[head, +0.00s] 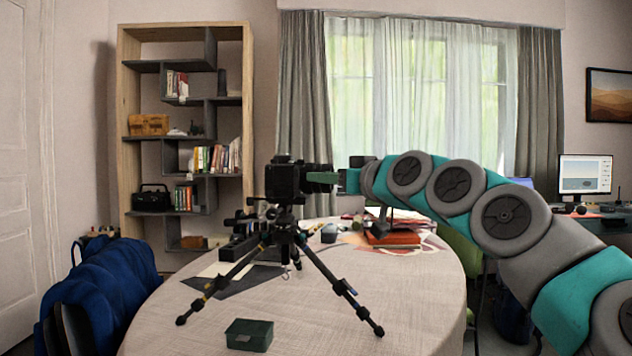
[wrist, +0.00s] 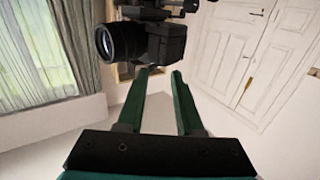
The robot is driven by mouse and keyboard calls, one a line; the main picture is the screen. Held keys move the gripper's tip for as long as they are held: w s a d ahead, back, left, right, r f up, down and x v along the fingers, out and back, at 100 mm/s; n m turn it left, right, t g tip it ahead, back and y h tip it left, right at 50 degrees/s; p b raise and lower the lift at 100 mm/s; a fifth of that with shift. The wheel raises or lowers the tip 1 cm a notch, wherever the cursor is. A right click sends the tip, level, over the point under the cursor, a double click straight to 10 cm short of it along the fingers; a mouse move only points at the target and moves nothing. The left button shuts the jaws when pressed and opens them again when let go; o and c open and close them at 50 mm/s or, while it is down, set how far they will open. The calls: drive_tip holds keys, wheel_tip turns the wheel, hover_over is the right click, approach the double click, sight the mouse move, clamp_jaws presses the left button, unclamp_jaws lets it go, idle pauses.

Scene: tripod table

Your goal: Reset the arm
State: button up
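My gripper (head: 322,178) has green fingers and reaches in from the right at the height of a black camera (head: 284,180). The camera stands upright on a black tripod (head: 287,238) on the round table (head: 330,315). In the wrist view, which looks upside down, my gripper (wrist: 158,72) shows two separated fingers with nothing between them. The camera body (wrist: 166,42) and its lens (wrist: 120,40) sit just past the fingertips. I cannot tell if the fingers touch it. My arm extends from the right side of the head view.
A small dark green box (head: 249,335) lies at the table's front. Red books (head: 393,239) and papers lie behind the tripod. A blue-draped chair (head: 100,300) stands left, a shelf (head: 187,125) behind. The front right tabletop is clear.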

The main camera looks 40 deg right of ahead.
drive_tip(key=a+f+n+g+y, duration=0.25)
drive_tip(key=a+f, duration=0.45)
drive_tip(key=a, duration=0.4)
drive_tip(key=a+f+n+g+y, duration=0.1)
drive_tip(key=a+f+g, duration=0.2)
drive_tip(key=a+f, duration=0.55)
drive_tip(key=s+a+f+g, duration=0.3)
drive_tip(key=s+a+f, duration=0.1)
drive_tip(key=a+f, duration=0.35)
drive_tip(key=s+a+f+g+h, duration=0.1)
drive_tip(key=s+a+f+g, duration=0.2)
drive_tip(key=f, duration=0.4)
drive_tip(key=s+a+f+g+h, duration=0.1)
drive_tip(key=s+f+g, duration=0.1)
drive_tip(key=s+f, duration=0.45)
drive_tip(key=s+d+f+m+g+h, duration=0.1)
drive_tip(key=s+f+g, duration=0.5)
drive_tip(key=s+f, duration=0.6)
drive_tip(key=s+d+m, duration=0.1)
drive_tip(key=s+m, duration=0.1)
drive_tip(key=s, duration=0.1)
drive_tip(key=shift+s, duration=0.25)
drive_tip(key=shift+d+f, duration=0.1)
